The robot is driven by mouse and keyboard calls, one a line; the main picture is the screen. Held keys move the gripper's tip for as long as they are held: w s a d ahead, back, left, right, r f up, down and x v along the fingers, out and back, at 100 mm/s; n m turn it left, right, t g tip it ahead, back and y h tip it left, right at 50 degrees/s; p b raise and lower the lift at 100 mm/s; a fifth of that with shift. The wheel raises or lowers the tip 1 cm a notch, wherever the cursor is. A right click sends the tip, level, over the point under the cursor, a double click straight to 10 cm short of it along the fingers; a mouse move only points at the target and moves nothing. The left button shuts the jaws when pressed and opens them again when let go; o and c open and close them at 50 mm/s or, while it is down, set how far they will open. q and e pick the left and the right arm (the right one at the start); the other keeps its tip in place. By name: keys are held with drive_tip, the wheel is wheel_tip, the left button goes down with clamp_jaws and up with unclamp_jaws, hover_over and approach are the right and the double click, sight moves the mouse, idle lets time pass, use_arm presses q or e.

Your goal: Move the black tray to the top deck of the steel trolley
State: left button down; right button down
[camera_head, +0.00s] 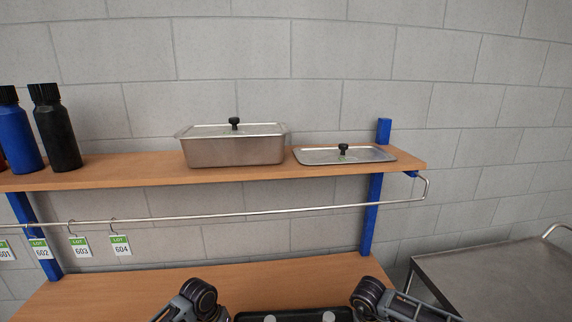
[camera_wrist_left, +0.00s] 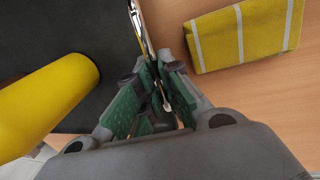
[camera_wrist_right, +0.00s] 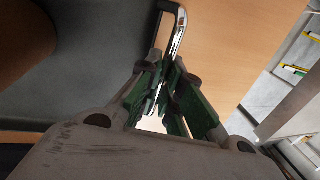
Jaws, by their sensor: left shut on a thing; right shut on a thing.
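The black tray (camera_head: 293,314) shows only its far edge at the bottom of the head view, between my two arms. In the left wrist view the dark tray (camera_wrist_left: 100,20) fills the upper left, and my left gripper (camera_wrist_left: 160,80) is shut on its chrome handle. In the right wrist view the tray (camera_wrist_right: 90,85) lies on the left, and my right gripper (camera_wrist_right: 165,80) is shut on the handle there. A yellow cylinder (camera_wrist_left: 45,100) and a brown rounded thing (camera_wrist_right: 20,35) are over the tray. The steel trolley (camera_head: 490,280) stands at the right, its top deck bare where visible.
The wooden bench (camera_head: 110,298) lies below a shelf (camera_head: 110,180) with a lidded steel pan (camera_head: 233,150), a flat lid (camera_head: 320,156) and bottles (camera_head: 57,130). A rail (camera_head: 200,218) carries lot tags. A yellow striped item (camera_wrist_left: 245,35) lies on the bench beside the left gripper.

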idle(0.7)
